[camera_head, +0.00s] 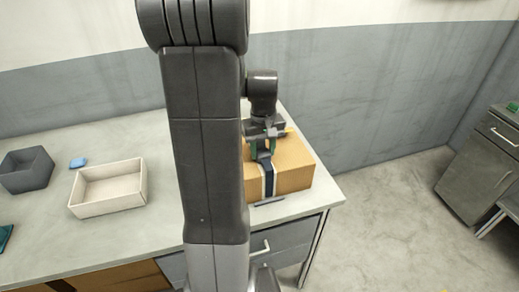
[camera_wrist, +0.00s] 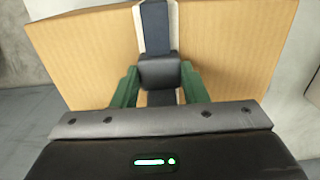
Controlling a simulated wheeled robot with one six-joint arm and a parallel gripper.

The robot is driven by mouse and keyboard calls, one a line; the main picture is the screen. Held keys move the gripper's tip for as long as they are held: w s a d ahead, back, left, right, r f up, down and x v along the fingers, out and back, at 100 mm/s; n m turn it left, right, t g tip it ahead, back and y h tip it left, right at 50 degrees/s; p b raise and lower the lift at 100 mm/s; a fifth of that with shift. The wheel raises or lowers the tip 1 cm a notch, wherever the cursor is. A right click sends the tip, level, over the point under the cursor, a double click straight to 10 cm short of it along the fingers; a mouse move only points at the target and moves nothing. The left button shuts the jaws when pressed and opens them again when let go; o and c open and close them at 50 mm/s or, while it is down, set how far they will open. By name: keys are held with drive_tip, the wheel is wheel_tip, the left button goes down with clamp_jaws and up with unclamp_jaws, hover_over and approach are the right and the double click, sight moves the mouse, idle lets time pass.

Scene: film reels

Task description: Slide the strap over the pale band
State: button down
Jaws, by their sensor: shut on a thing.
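A tan cardboard box (camera_head: 291,164) sits at the right end of the table and also fills the upper wrist view (camera_wrist: 220,45). A dark navy strap (camera_wrist: 155,25) runs over it, with a dark grey block (camera_wrist: 158,72) on it. The pale band (camera_wrist: 139,30) lies under the strap; it shows as a strip along the strap's left edge and a thinner sliver on the right. My gripper (camera_wrist: 159,80), with green fingers, is shut on the block, above the box top.
An open cream tray (camera_head: 108,208), a dark grey bin (camera_head: 27,170) and a small blue item (camera_head: 78,163) stand on the left of the table (camera_head: 120,240). A grey cabinet (camera_head: 482,165) stands far right. My arm hides the table's middle.

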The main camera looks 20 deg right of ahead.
sight(263, 152)
drive_tip(key=c, duration=0.8)
unclamp_jaws()
drive_tip(key=shift+c, duration=0.2)
wheel_tip(263, 152, up, 14)
drive_tip(key=shift+b, duration=0.3)
drive_tip(key=shift+f, duration=0.25)
wheel_tip(263, 152, down, 14)
drive_tip(key=shift+a+r+p, duration=0.1)
drive_tip(key=shift+r+p, duration=0.05)
drive_tip(key=shift+p, duration=0.15)
drive_tip(key=shift+a+r, duration=0.1)
drive_tip(key=shift+a, duration=0.15)
drive_tip(key=shift+r, duration=0.1)
